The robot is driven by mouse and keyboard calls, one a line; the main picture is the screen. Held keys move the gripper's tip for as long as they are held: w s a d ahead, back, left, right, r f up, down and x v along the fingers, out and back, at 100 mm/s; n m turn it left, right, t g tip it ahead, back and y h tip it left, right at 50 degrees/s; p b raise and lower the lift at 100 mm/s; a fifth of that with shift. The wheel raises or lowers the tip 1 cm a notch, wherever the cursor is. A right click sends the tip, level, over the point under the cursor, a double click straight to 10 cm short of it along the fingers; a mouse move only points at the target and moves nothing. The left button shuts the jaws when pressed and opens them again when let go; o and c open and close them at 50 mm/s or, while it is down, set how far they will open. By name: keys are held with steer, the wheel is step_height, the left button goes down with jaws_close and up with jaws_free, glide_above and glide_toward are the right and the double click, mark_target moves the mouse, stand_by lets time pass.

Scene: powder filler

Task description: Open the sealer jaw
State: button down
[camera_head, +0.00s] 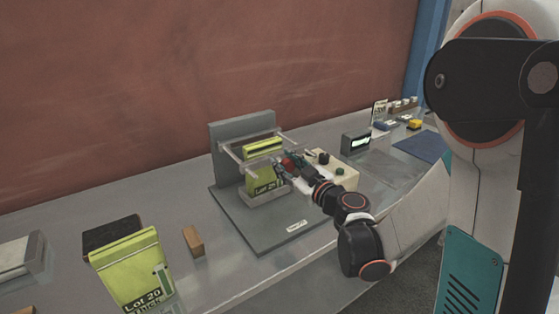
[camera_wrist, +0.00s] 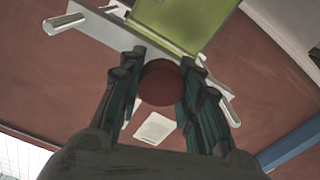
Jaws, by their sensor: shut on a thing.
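The sealer has a grey upright plate (camera_head: 228,134) on a grey base plate (camera_head: 262,229). Light rods run forward from the upright to a grey jaw bar, which shows in the wrist view (camera_wrist: 108,27). A green "Lot 20" pouch (camera_head: 263,184) stands upright in a small holder at the sealer. The dark red round knob (camera_wrist: 160,84) at the jaw's front lies between my fingers. My gripper (camera_head: 286,165) is shut on this knob, with one finger on each side in the wrist view (camera_wrist: 160,75). The jaw's exact gap at the pouch is partly hidden.
Another green pouch (camera_head: 133,271) stands at the front left, near a dark pad (camera_head: 111,231) and a small wooden block (camera_head: 193,241). A beige control box (camera_head: 340,173) and a small display (camera_head: 355,142) stand right of the sealer, close to my arm.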

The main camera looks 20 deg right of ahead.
steer(key=c, duration=1.1)
jaws_free()
steer(key=v, duration=1.2)
